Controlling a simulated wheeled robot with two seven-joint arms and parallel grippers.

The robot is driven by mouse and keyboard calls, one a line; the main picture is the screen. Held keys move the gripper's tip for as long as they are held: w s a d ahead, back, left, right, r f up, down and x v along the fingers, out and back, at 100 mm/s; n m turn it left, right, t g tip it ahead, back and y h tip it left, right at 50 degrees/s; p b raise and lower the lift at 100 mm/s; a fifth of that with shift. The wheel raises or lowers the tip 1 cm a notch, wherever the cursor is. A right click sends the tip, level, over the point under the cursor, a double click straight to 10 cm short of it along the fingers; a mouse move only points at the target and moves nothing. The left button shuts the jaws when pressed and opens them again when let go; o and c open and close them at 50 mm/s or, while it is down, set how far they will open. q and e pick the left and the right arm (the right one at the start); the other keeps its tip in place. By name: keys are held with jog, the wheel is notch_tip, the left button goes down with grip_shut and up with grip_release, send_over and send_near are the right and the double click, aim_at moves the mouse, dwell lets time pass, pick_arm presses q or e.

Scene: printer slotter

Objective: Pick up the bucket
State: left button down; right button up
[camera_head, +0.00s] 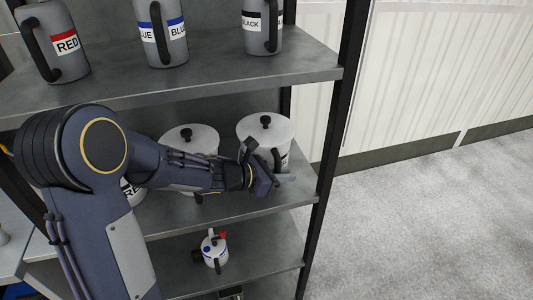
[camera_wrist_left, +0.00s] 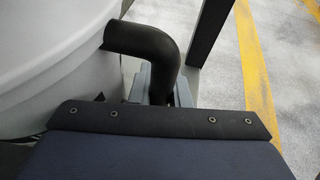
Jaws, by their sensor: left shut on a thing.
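A white lidded bucket (camera_head: 259,126) with a black knob on its lid stands at the right end of the middle shelf. My left gripper (camera_head: 276,180) is in front of this bucket, at its black side handle (camera_head: 277,158). In the left wrist view, the bucket's pale wall (camera_wrist_left: 50,60) fills the left side, and the curved black handle (camera_wrist_left: 147,42) runs down between the grey fingers of my left gripper (camera_wrist_left: 162,86). The gripper is shut on the handle. My wrist hides the lower part of the bucket. My right gripper is not in view.
A second white lidded bucket (camera_head: 192,137) stands just left, partly behind my arm. Grey labelled pitchers (camera_head: 166,40) line the shelf above. A small white container (camera_head: 214,248) stands on the lower shelf. A black shelf post (camera_head: 331,140) is close on the right; open floor (camera_head: 430,220) lies beyond.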

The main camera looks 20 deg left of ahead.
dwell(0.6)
pick_arm(q)
jog(key=shift+r, duration=0.15)
jog(key=shift+r, duration=0.15)
